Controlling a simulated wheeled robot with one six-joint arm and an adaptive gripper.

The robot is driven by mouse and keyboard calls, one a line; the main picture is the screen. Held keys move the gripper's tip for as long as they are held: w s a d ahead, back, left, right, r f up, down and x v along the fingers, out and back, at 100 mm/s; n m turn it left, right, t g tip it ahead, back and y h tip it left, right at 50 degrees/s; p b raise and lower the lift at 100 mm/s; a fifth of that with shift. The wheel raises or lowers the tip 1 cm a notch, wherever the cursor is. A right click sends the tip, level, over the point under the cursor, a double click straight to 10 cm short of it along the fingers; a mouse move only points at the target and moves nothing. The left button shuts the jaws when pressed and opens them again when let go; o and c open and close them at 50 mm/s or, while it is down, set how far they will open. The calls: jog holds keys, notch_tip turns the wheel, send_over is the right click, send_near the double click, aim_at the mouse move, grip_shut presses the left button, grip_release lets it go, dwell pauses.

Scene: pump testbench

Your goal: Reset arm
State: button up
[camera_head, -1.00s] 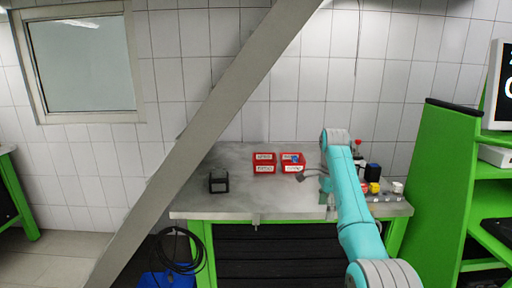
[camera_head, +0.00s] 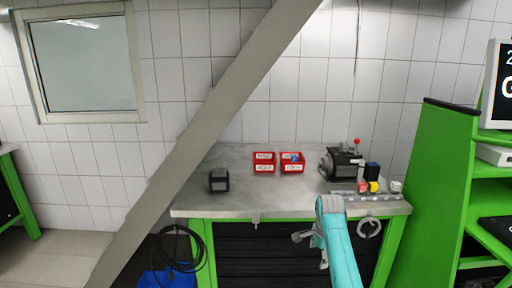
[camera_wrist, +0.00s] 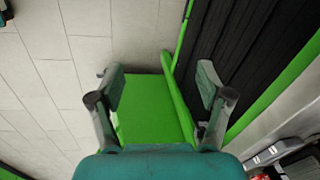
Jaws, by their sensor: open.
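My teal arm reaches up from the bottom of the head view, in front of the workbench (camera_head: 240,205). My gripper (camera_head: 300,237) is small there, just below the bench's front edge and pointing left. In the wrist view my gripper (camera_wrist: 160,82) has its two dark fingers spread wide apart. No object is between them; a green surface (camera_wrist: 150,110) and the tiled floor (camera_wrist: 60,100) lie beyond.
On the bench stand two red bins (camera_head: 264,162) (camera_head: 292,162), a black box (camera_head: 219,180) and a dark pump (camera_head: 343,162) at the right. A green shelf (camera_head: 435,190) stands at right. A grey diagonal beam (camera_head: 210,125) crosses the view.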

jog(key=s+a+f+n+t, duration=0.1)
jog(key=s+f+n+t, duration=0.1)
jog(key=s+f, duration=0.65)
jog(key=s+f+n+t, duration=0.15)
jog(key=s+f, duration=0.25)
jog(key=f, duration=0.9)
jog(key=s+a+f+n+t, duration=0.1)
jog(key=s+f+n, duration=0.15)
jog(key=s, duration=0.65)
jog(key=s+f+n+t, duration=0.15)
jog(key=s+f, duration=0.25)
jog(key=s, duration=0.5)
jog(key=s+a+r+n+t, duration=0.15)
jog(key=s+r, duration=0.25)
jog(key=s, duration=0.7)
jog(key=s+d+r+n+t, duration=0.1)
jog(key=s+r+n+t, duration=0.2)
jog(key=s, duration=0.8)
jog(key=s+r+n+t, duration=0.1)
jog(key=s+r, duration=0.6)
jog(key=r, duration=0.4)
jog(key=s+r+n+t, duration=0.1)
jog(key=s+r+n, duration=0.1)
jog(key=s+r, duration=0.5)
notch_tip(320, 180, up, 4)
jog(key=shift+s+a+n, duration=0.2)
jog(key=shift+a+n, duration=0.1)
jog(key=shift+a, duration=0.1)
